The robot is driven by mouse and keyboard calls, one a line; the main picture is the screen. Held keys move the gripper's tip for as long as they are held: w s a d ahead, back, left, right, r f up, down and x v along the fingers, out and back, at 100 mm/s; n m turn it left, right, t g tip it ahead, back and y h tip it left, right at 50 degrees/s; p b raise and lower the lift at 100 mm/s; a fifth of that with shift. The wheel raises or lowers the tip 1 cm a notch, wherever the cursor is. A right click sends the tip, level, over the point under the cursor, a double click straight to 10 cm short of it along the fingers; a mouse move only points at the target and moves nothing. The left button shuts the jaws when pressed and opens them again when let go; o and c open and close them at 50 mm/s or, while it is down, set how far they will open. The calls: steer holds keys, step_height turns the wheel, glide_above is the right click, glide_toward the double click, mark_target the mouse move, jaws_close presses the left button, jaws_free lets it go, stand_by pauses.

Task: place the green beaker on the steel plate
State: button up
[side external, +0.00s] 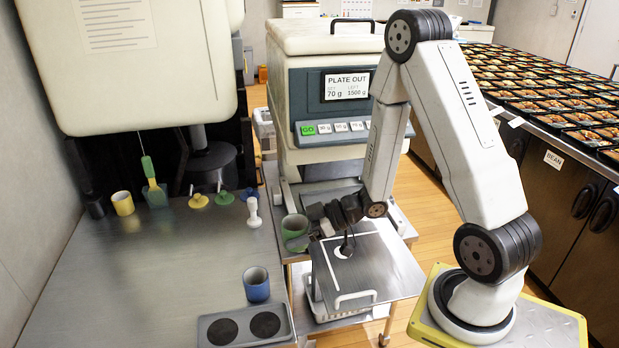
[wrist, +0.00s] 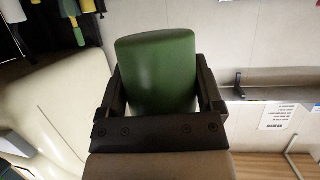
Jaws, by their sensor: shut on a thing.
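The green beaker (side external: 294,232) is between the fingers of my gripper (side external: 316,219), which is shut on it. In the wrist view the beaker (wrist: 157,70) fills the space between the two black fingers, its sides against them. In the side view it looks upright, left of the square steel plate (side external: 385,262) with a white ring and handle. Part of the beaker is hidden by my gripper. I cannot tell its exact height or whether it touches anything below. The plate looks bare where it shows, partly covered by my wrist.
A blue beaker (side external: 256,284) stands on the left bench by a tray with two dark round pads (side external: 245,326). A yellow beaker (side external: 122,203), a green spatula (side external: 154,190) and a white pestle-like tool (side external: 254,212) stand farther back. The dispenser (side external: 330,100) rises behind the plate.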

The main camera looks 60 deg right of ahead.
steer(key=shift+s+f+n+g+y, duration=0.1)
steer(key=shift+s+n+g+y, duration=0.25)
steer(key=shift+s, duration=0.5)
glide_above(261, 260)
steer(key=s, duration=0.5)
step_height(261, 260, down, 4)
steer(key=w+f, duration=0.3)
steer(key=shift+a+f, duration=0.1)
steer(key=shift+f, duration=0.2)
steer(key=shift+w+f, duration=0.45)
steer(key=shift+f, duration=0.1)
steer(key=shift+w+f, duration=0.45)
steer(key=shift+f, duration=0.15)
steer(key=shift+w+f, duration=0.1)
steer(key=shift+f, duration=1.25)
steer(key=shift+f, duration=0.2)
